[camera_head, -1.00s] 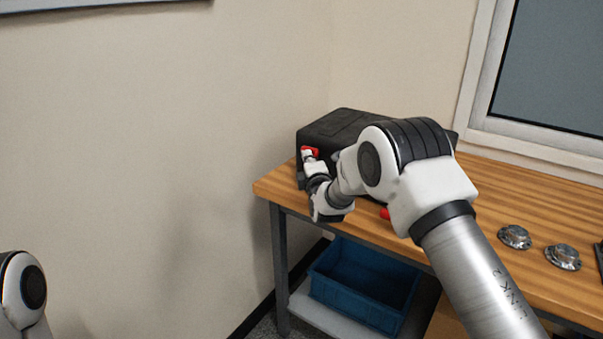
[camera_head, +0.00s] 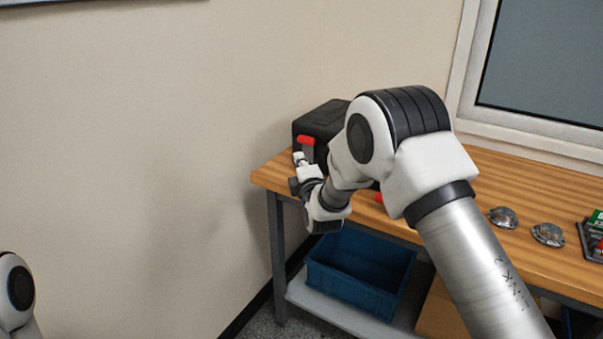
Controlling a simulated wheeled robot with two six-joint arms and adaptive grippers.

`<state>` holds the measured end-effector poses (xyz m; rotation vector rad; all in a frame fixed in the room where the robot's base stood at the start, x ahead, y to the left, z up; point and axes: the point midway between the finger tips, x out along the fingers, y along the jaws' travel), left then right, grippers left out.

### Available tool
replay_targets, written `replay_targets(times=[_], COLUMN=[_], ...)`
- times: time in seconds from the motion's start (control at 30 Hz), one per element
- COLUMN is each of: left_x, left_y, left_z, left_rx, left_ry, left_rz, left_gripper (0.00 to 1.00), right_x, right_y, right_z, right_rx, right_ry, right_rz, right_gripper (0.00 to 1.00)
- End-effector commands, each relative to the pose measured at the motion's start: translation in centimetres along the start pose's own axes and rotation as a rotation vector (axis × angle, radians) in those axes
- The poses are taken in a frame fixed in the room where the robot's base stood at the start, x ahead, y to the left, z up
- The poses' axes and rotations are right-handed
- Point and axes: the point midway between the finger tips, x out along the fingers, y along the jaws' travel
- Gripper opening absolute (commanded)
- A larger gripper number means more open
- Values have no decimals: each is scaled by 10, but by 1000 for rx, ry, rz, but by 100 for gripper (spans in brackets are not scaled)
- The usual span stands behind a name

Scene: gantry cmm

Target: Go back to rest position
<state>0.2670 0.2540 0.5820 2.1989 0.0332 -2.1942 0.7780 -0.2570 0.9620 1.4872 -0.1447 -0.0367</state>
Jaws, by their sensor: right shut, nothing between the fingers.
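My right arm crosses the view from the lower right, and its wrist hangs over the left front edge of the wooden workbench (camera_head: 440,226). My right gripper (camera_head: 299,159) is small and partly hidden by its own wrist. It is shut and empty, just in front of a black case (camera_head: 318,119) at the back left of the bench. A red part (camera_head: 306,140) shows against the case just above the gripper; I cannot tell whether they touch. Only a piece of my left arm shows at the lower left; my left gripper is outside the view.
Two round metal parts (camera_head: 503,217) (camera_head: 548,234) lie on the right of the bench, near a dark tray (camera_head: 583,238) with green and red items. A small red item (camera_head: 378,197) shows beside my forearm. A blue bin (camera_head: 350,275) stands on the lower shelf (camera_head: 330,312).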

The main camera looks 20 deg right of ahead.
Motion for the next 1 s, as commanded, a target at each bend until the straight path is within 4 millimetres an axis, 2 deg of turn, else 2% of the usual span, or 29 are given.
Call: replay_targets(times=[0.1,0.23,0.67,0.73,0.77,0.87,0.97,1.0], left_x=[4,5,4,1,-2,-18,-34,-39], left_y=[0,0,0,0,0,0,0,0], left_z=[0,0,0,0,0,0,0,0], left_rx=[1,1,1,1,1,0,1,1], left_ry=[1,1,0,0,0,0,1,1], left_rz=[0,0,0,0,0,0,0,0], left_gripper=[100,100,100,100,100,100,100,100], right_x=[-26,-43,-46,-47,-48,-62,-104,-128], right_y=[0,2,3,-2,-8,-49,-116,-144], right_z=[0,0,0,0,0,4,10,12], right_rx=[0,0,0,-1,-2,-7,-18,-6], right_ry=[1,0,0,1,1,-1,7,12], right_rz=[-2,0,0,-13,-26,-120,-296,-386], right_gripper=[0,0,0,0,0,0,0,0])
